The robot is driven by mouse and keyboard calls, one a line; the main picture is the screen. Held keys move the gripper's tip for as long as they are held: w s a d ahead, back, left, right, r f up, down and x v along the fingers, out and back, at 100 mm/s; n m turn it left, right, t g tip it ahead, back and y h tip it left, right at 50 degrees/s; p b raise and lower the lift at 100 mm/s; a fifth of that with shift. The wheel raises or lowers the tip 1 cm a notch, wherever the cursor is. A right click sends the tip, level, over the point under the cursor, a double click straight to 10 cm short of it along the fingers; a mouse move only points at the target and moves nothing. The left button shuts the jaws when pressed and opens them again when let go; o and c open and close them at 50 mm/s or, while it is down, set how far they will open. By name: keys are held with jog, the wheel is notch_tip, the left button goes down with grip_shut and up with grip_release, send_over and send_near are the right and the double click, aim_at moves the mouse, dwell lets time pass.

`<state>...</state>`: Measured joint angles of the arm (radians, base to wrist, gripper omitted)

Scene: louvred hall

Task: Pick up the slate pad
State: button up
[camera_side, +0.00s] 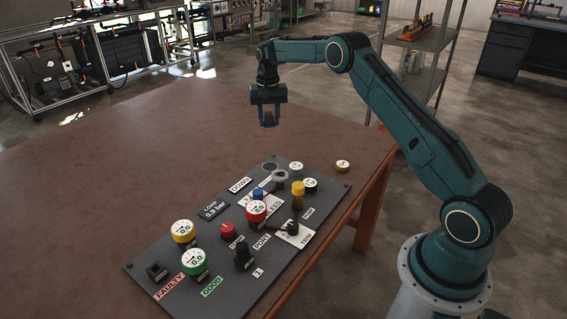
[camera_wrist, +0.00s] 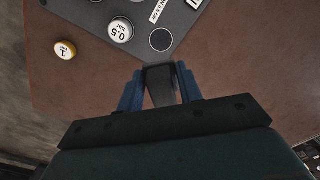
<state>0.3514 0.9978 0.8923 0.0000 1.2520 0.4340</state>
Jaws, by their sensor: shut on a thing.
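My gripper (camera_side: 268,122) is shut on the slate pad, above the table and beyond the far end of the dark panel. In the wrist view the slate pad (camera_wrist: 159,84) is a dark grey piece between the two blue fingers (camera_wrist: 160,92). The fingers and their mount hide part of it. In the side view it is small and hard to make out between the fingertips. It looks clear of the panel.
The dark panel (camera_side: 218,203) carries several gauges, knobs and labels. A round dark spot (camera_side: 270,167) lies near its far corner. A small yellow-rimmed disc (camera_side: 342,166) sits on the table beside the panel. The brown table (camera_side: 120,165) is bare to the left.

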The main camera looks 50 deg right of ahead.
aim_at(269, 115)
jog(key=shift+r, duration=1.55)
jog(key=shift+o, duration=1.2)
jog(key=shift+c, duration=0.7)
jog(key=shift+s+a+f, duration=0.1)
jog(key=s+a+f, duration=0.3)
jog(key=s, duration=0.3)
jog(key=s+a+f, duration=0.3)
jog(key=s+a, duration=0.1)
jog(key=s, duration=0.2)
jog(key=shift+f, duration=0.35)
